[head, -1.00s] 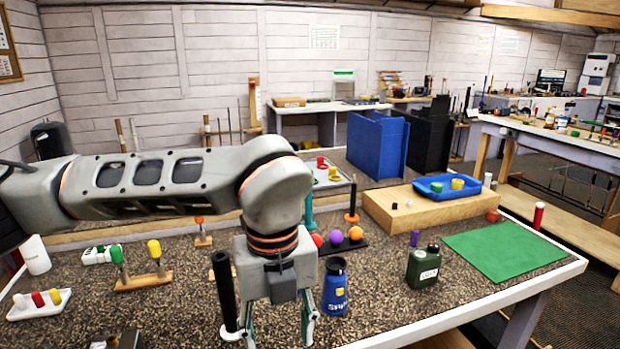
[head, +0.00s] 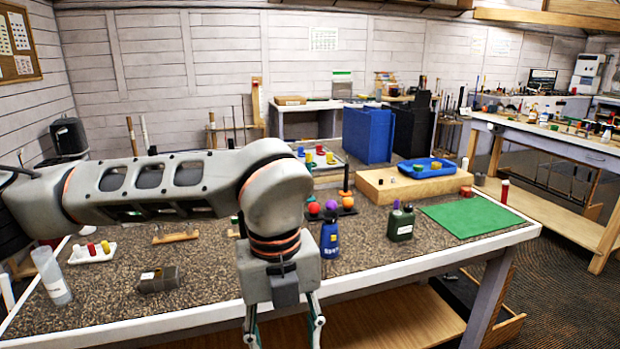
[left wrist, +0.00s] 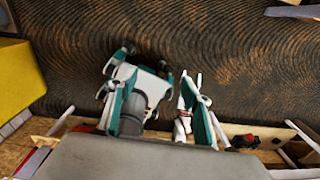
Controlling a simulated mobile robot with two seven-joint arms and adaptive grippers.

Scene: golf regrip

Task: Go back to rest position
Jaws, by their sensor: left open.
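My left gripper (head: 285,326) hangs fingers down in front of the workbench's near edge in the head view. Its fingers are apart with nothing between them. The left wrist view shows the fingers (left wrist: 165,100) over the dark patterned floor. My left arm crosses the left half of the head view and hides part of the bench. My right gripper is not seen in the head view.
The workbench (head: 190,308) holds a blue bottle (head: 329,240), a dark green canister (head: 400,226), a green mat (head: 470,217), a grey box (head: 158,281) and a clear cylinder (head: 52,276). A wooden shelf (head: 400,318) lies below. Floor at right is open.

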